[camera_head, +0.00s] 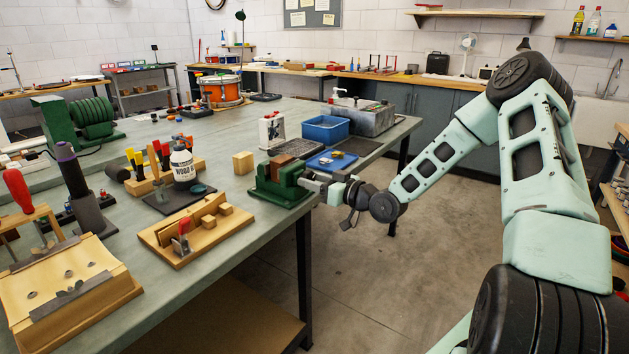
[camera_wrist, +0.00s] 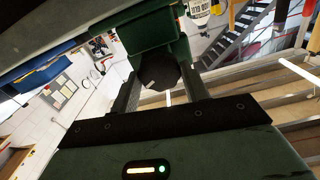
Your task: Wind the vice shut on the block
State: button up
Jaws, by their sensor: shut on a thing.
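The green vice (camera_head: 277,190) sits at the right edge of the bench. A reddish-brown block (camera_head: 283,160) shows at the top of the vice; I cannot tell whether both jaws touch it. My gripper (camera_head: 318,185) is at the vice's right end, reaching in from the right. In the wrist view the two fingers (camera_wrist: 163,92) are on either side of a dark, many-sided knob (camera_wrist: 160,71), shut on it, in front of the green vice body (camera_wrist: 154,35). The rest of the vice's screw is mostly hidden by the gripper.
A pale wooden block (camera_head: 243,162) stands left of the vice. A blue tray (camera_head: 332,161) with small parts and a blue bin (camera_head: 325,129) lie behind it. A wooden jig board (camera_head: 199,228) is in front to the left. The floor right of the bench is clear.

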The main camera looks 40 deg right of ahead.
jog(key=m+p, duration=0.1)
jog(key=m, duration=0.1)
jog(key=shift+r+m+p, duration=0.15)
jog(key=shift+m+p, duration=0.25)
jog(key=m+p, duration=0.2)
jog(key=m, duration=0.2)
jog(key=shift+d+m, duration=0.1)
jog(key=shift+m, duration=0.2)
jog(key=m+p, duration=0.1)
jog(key=m, duration=0.2)
jog(key=shift+d+m+p, duration=0.1)
jog(key=shift+m+p, duration=0.2)
jog(key=shift+p, duration=0.05)
jog(key=m, duration=0.1)
jog(key=m+p, duration=0.1)
jog(key=m, duration=0.1)
jog(key=shift+f+m, duration=0.3)
jog(key=m, duration=0.3)
jog(key=shift+f+m, duration=0.1)
jog(key=shift+m, duration=0.3)
jog(key=m, duration=0.7)
jog(key=shift+f+m, duration=0.25)
jog(key=shift+m, duration=0.15)
jog(key=shift+m+b, duration=0.75)
jog(key=shift+m, duration=0.75)
